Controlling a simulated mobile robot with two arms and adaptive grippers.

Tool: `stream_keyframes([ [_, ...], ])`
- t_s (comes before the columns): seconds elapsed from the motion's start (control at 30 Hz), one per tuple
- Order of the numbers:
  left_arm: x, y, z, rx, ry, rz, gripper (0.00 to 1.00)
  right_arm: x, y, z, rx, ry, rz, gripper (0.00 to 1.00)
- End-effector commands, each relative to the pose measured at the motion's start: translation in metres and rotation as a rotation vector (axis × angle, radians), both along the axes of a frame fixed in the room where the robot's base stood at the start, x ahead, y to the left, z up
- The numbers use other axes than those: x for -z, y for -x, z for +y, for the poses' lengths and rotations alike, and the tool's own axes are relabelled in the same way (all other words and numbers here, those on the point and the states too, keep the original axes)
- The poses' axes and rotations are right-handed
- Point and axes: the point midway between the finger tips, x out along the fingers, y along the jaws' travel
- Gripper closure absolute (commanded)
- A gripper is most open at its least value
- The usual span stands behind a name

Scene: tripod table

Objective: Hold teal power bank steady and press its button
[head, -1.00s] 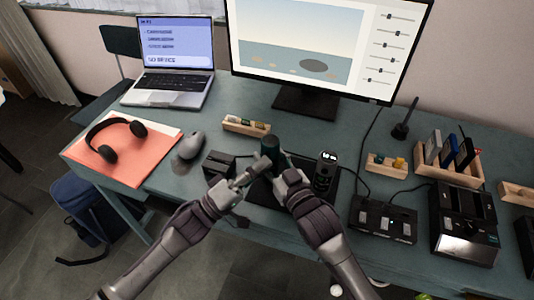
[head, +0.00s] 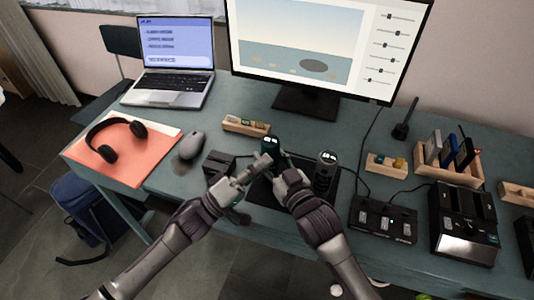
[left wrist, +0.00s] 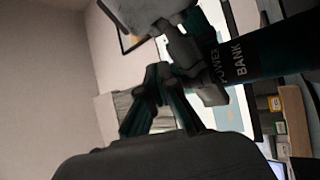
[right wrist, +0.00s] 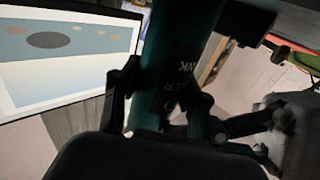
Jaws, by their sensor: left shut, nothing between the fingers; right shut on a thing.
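The teal power bank (head: 270,150) stands upright near the table's front middle, with small lights on its top. My right gripper (head: 283,178) is shut around its body. In the right wrist view the power bank (right wrist: 182,45) runs up between the fingers, its lettering partly covered. My left gripper (head: 262,164) is shut and empty, close beside the power bank's upper part. The left wrist view shows "POWER BANK" lettering on the dark cylinder (left wrist: 265,58). The button is not clearly visible, and I cannot tell whether a left fingertip touches it.
A similar dark cylinder (head: 325,177) with lights stands close to the right on the black mat (head: 262,197). A black box (head: 219,163) is at left, and a charging unit (head: 383,219) with cables is at right. The monitor (head: 318,50) stands behind.

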Motion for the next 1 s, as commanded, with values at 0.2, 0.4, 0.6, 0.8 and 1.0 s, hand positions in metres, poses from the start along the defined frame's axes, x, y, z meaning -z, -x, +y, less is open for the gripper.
stream_keyframes([
  [0.2, 0.0, 0.002, 0.001, -0.001, 0.0, -0.001, 1.0, 0.0, 0.0, 0.0, -0.001, 0.001, 0.0, 1.0],
  [0.4, 0.0, 0.011, 0.004, -0.002, 0.0, 0.001, 1.0, 0.0, 0.0, 0.0, -0.001, 0.0, 0.0, 1.0],
  [0.6, -0.001, 0.015, 0.005, -0.001, 0.0, 0.0, 1.0, 0.0, 0.0, 0.0, -0.001, 0.0, 0.0, 1.0],
  [0.8, -0.001, 0.015, 0.005, -0.001, 0.0, 0.0, 1.0, 0.0, 0.0, 0.0, -0.001, 0.0, 0.0, 1.0],
  [1.0, 0.0, 0.03, 0.009, -0.001, 0.0, 0.002, 1.0, 0.0, 0.0, 0.0, -0.001, 0.0, 0.0, 1.0],
])
